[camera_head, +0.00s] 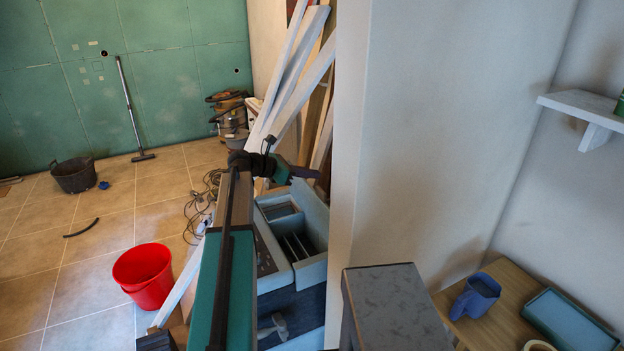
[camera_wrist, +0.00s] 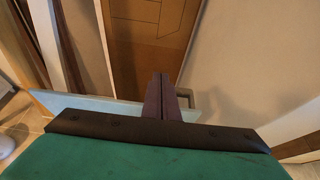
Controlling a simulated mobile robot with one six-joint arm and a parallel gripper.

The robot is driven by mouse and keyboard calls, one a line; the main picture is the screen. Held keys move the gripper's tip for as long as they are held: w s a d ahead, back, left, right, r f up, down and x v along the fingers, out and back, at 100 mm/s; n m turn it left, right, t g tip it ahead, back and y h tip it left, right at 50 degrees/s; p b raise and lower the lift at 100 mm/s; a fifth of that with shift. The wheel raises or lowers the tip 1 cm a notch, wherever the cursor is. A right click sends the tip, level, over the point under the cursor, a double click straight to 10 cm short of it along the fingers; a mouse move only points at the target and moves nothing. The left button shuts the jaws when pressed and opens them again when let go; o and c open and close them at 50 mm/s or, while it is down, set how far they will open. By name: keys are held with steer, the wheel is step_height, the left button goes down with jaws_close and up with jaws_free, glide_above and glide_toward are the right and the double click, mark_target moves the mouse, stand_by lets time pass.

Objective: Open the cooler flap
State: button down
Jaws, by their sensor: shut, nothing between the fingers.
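The cooler looks to be the pale blue box (camera_head: 313,268) in the middle of the head view, beside the wall corner. Its top shows open compartments with dividers; I cannot tell which part is the flap. My arm hides its left side. My gripper (camera_head: 312,173) is above the box's far end in the head view, pointing right. In the wrist view my gripper (camera_wrist: 161,78) is shut and empty, its dark fingers together. A pale panel edge (camera_wrist: 90,106) lies behind the fingers; whether they touch it cannot be told.
Long boards (camera_head: 290,75) lean on the wall behind my gripper. The wall corner (camera_head: 347,130) is close on the right. A grey-topped stand (camera_head: 395,305) is in front. A hammer (camera_head: 277,326) lies low near the box. A red bucket (camera_head: 145,275) stands left on open tiled floor.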

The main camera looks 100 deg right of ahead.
steer(key=shift+w+a+r, duration=0.1)
steer(key=shift+w+r, duration=0.1)
steer(key=shift+r, duration=0.7)
steer(key=shift+w+a+r, duration=0.15)
steer(key=shift+r, duration=0.8)
steer(key=shift+w+a+r, duration=0.1)
steer(key=shift+w+r, duration=0.1)
steer(key=shift+r, duration=0.7)
steer(key=shift+w, duration=0.1)
